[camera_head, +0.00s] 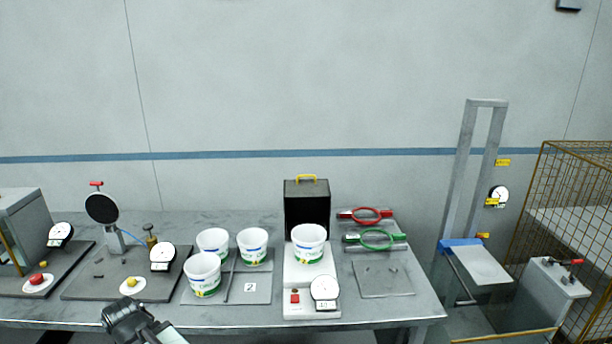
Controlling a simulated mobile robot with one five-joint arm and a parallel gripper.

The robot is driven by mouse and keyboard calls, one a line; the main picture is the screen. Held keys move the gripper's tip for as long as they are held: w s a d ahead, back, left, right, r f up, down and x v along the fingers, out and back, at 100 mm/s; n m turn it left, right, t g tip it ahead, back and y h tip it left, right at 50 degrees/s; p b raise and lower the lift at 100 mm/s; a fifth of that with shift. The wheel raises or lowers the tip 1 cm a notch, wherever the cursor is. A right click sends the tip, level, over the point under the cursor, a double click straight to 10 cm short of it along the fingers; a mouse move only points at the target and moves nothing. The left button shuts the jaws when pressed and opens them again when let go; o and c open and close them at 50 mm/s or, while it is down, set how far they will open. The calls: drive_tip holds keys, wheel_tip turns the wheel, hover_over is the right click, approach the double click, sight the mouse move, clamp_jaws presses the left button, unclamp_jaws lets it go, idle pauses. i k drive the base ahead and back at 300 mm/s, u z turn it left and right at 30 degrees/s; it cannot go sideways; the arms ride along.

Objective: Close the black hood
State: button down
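The black hood (306,206) is a dark box shape with a lighter top edge and a yellow handle (306,178) on top. It stands upright at the back of the table, behind a white bucket (308,256) on a white stand (296,275). The bucket hides part of its lower front. I cannot tell whether its dark front is a panel or an open inside. My gripper (122,314) is at the bottom left, near the table's front edge, well to the left of the hood and apart from it. Its fingers are too unclear to tell open from shut.
Several white buckets (203,288) stand on a grey plate left of the stand. A dial gauge (323,288) and a red button are at the stand's front. Red (366,216) and green (372,239) ringed tools lie to the right. A round black disc (102,208) stands at left.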

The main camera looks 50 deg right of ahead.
sight(305, 201)
drive_tip(key=z, duration=0.1)
drive_tip(key=i, duration=1)
drive_tip(key=u, duration=0.1)
